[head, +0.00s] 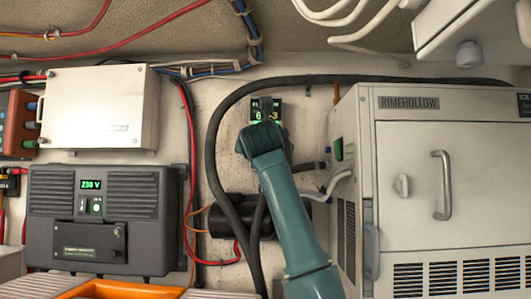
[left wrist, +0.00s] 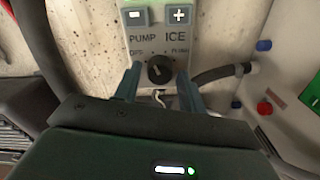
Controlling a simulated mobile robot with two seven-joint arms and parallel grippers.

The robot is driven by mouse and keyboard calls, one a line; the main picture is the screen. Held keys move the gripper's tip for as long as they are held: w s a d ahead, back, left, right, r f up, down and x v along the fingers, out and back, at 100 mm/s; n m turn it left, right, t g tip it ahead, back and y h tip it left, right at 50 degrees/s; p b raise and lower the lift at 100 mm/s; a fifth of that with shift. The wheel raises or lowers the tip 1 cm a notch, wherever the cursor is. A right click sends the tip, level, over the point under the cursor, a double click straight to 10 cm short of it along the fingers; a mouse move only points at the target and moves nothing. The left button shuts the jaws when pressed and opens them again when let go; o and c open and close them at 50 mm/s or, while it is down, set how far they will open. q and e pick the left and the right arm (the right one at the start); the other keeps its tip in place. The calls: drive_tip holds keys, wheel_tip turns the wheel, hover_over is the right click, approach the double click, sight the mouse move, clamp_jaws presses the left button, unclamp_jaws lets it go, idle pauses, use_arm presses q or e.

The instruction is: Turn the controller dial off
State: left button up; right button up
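The controller (head: 265,107) is a small dark panel with green digits on the back wall in the head view, partly covered by my teal left arm. In the left wrist view, its grey panel (left wrist: 158,17) has minus and plus buttons and the words PUMP ICE. Below them is a round black dial (left wrist: 159,70) with OFF at its upper left and a partly readable label at its upper right. Its exact setting is unclear. My left gripper (left wrist: 158,82) is open, with one finger on each side of the dial; contact is not clear. My right gripper is out of view.
A beige RIMEHOLLOW cabinet (head: 450,165) stands to the right. A thick black hose (head: 212,145) curves around the controller area. A dark box with a 230 V display (head: 105,215) and a white box (head: 100,105) are at left. Red and blue knobs (left wrist: 264,107) sit right of the dial.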

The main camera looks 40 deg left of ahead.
use_arm(q)
drive_tip(key=c, duration=0.7)
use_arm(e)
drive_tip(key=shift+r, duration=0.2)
use_arm(q)
drive_tip(key=shift+n+b, duration=1.15)
drive_tip(key=shift+n, duration=3.25)
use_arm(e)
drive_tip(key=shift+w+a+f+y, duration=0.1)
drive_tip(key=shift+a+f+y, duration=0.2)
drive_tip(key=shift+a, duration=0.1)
use_arm(q)
drive_tip(key=shift+r, duration=0.1)
drive_tip(key=o, duration=1)
drive_tip(key=shift+c, duration=0.2)
